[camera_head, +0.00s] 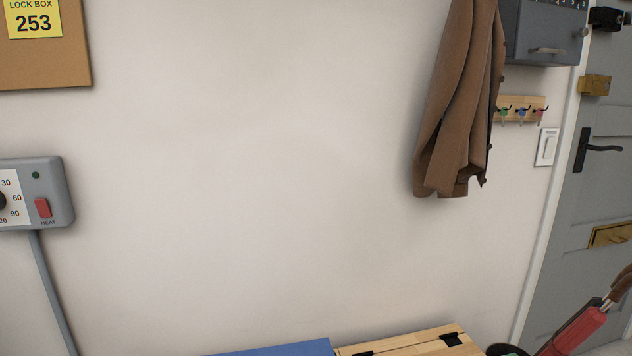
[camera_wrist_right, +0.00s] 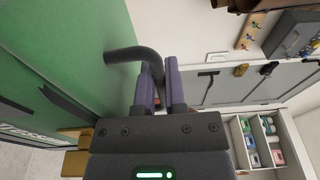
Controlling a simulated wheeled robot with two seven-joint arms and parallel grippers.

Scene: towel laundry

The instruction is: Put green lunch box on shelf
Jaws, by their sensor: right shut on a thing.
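In the right wrist view, a large green surface (camera_wrist_right: 60,45) fills the left side. It looks like the green lunch box seen very close, with a dark latch-like strip and a partly cut-off pale label low on it. A dark curved handle (camera_wrist_right: 125,54) sticks out from it. My right gripper (camera_wrist_right: 158,70) has its two purple fingers shut on this handle. A white unit with compartments (camera_wrist_right: 236,145) shows at the lower right, with small coloured things inside. I cannot tell whether it is the task's shelf. The head view shows neither gripper nor the lunch box.
In the head view, a brown coat (camera_head: 458,110) hangs on the wall, left of a grey wall box (camera_head: 543,35) and a grey door (camera_head: 610,180). A blue surface (camera_head: 285,349) and a wooden lid (camera_head: 410,344) lie at the bottom. The middle wall is bare.

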